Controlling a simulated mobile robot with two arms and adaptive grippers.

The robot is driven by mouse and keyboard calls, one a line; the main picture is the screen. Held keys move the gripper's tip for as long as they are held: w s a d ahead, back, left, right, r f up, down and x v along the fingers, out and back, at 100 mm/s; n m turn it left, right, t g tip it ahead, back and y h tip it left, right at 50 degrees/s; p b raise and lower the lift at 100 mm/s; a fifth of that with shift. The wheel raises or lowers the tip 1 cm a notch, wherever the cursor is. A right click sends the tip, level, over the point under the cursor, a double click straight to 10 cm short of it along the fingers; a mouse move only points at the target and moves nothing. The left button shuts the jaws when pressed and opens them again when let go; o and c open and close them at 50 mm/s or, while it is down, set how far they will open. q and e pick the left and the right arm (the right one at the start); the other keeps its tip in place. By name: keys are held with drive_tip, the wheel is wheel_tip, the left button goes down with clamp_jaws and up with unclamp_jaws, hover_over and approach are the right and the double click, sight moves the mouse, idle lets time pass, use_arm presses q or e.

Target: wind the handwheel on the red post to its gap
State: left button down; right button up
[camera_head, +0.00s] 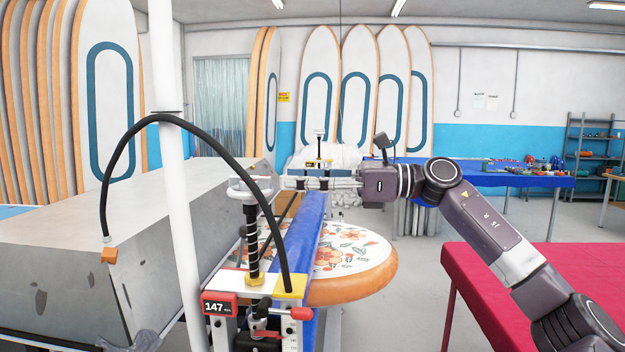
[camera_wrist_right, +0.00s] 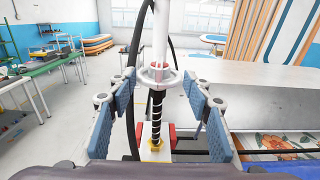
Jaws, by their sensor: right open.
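The handwheel (camera_head: 240,190) is a pale ring on top of a black threaded screw (camera_head: 252,232) with a yellow base, beside a red display (camera_head: 219,306) reading 147. My right gripper (camera_head: 290,184) comes in from the right at wheel height, fingers pointing left, close to the rim. In the right wrist view, the open gripper's (camera_wrist_right: 160,84) blue-padded fingers stand on either side of the handwheel (camera_wrist_right: 158,76), which sits upright on its screw and has a partly red rim. I cannot tell whether the fingertips touch it. My left gripper is not in view.
A black hose (camera_head: 130,140) arches over the station beside a white pole (camera_head: 170,120). A flowered board (camera_head: 370,250) with an orange edge lies behind. A grey machine body (camera_head: 60,250) fills the left. A red table (camera_head: 500,300) stands at right, below my right arm.

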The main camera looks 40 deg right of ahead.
drive_tip(key=shift+v, duration=1.35)
